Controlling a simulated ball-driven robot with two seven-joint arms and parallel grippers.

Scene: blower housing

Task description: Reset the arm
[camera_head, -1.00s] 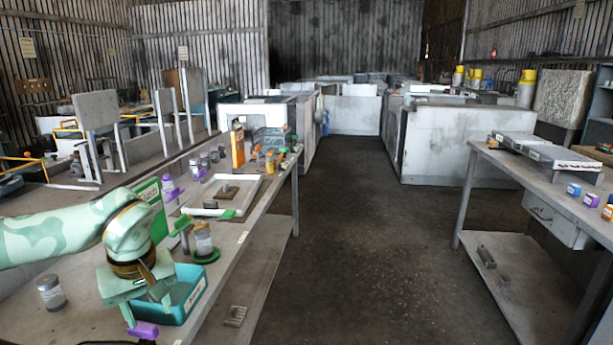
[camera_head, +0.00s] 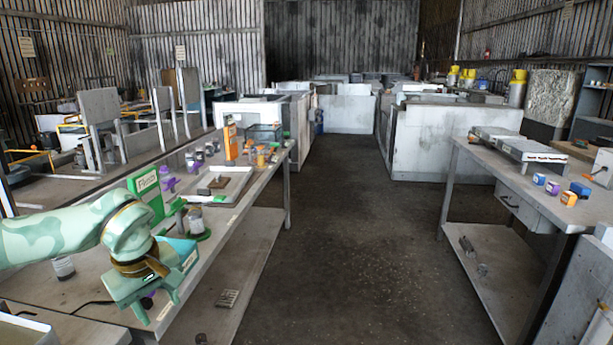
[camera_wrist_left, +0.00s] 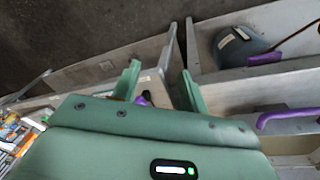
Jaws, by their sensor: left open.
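My left arm comes in from the left in the head view, over the near end of the left bench (camera_head: 235,205). Its green gripper (camera_head: 148,305) points down, with the teal bin (camera_head: 188,252) partly hidden behind the wrist. In the left wrist view the two fingers (camera_wrist_left: 160,88) stand apart with no object held between them. Bench edges and purple parts lie beyond the fingers. My right gripper is in neither view.
The left bench holds a green box (camera_head: 147,192), a jar (camera_head: 195,220) on a green base, a tray (camera_head: 222,185) and an orange frame (camera_head: 230,142). The right bench (camera_head: 480,165) carries small coloured boxes (camera_head: 553,187). The floor (camera_head: 340,235) between the benches is clear.

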